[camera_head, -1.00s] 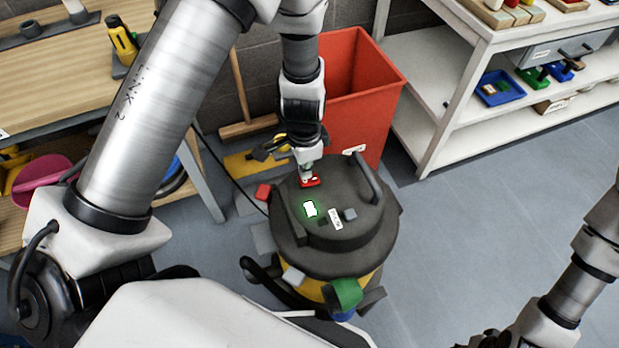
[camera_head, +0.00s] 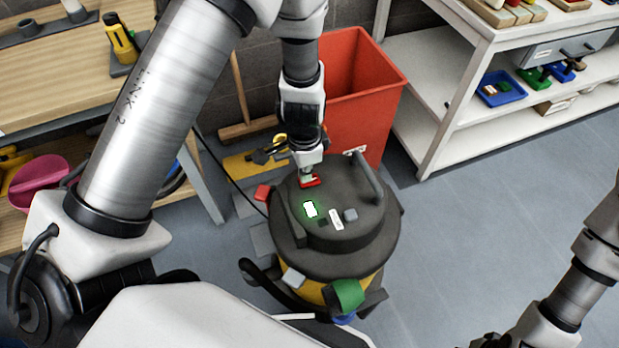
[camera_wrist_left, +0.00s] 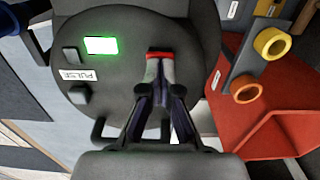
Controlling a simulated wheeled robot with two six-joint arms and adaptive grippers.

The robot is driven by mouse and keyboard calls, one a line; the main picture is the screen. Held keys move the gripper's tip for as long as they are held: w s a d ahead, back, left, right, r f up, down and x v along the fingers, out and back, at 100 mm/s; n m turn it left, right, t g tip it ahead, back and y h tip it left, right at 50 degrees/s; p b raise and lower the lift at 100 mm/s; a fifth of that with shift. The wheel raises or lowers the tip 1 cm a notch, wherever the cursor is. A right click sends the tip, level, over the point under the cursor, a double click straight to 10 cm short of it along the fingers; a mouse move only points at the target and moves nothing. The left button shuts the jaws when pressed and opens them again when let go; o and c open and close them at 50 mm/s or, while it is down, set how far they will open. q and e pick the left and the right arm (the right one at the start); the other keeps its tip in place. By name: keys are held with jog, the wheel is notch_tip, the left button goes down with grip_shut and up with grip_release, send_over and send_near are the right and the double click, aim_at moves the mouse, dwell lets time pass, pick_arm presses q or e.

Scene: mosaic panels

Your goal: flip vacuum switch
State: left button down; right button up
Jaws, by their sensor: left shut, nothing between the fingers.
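The vacuum (camera_head: 335,262) stands on the floor, with a round dark lid, a yellow body and a green part at its front. Its red switch (camera_head: 309,183) is on the far part of the lid; it also shows in the left wrist view (camera_wrist_left: 160,54). A white panel with a green glow (camera_head: 309,209) is lit on the lid. My left gripper (camera_head: 306,175) is shut and empty, pointing down at the red switch. In the left wrist view its fingertips (camera_wrist_left: 157,72) are at the switch's edge; contact is hard to tell.
A PULSE label (camera_wrist_left: 78,75) and small dark buttons sit on the lid. A handle (camera_head: 366,177) rises at the lid's right. A red bin (camera_head: 365,100) stands behind, a white shelf (camera_head: 440,150) at right, a wooden bench (camera_head: 50,80) at left. Floor at right is clear.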

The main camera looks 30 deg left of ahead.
pick_arm(q)
jog(key=shift+f+b, duration=0.45)
jog(key=shift+f, duration=0.05)
notch_tip(320, 180, up, 7)
jog(key=p, duration=0.5)
jog(key=shift+r+p, duration=0.1)
jog(key=shift+p, duration=0.3)
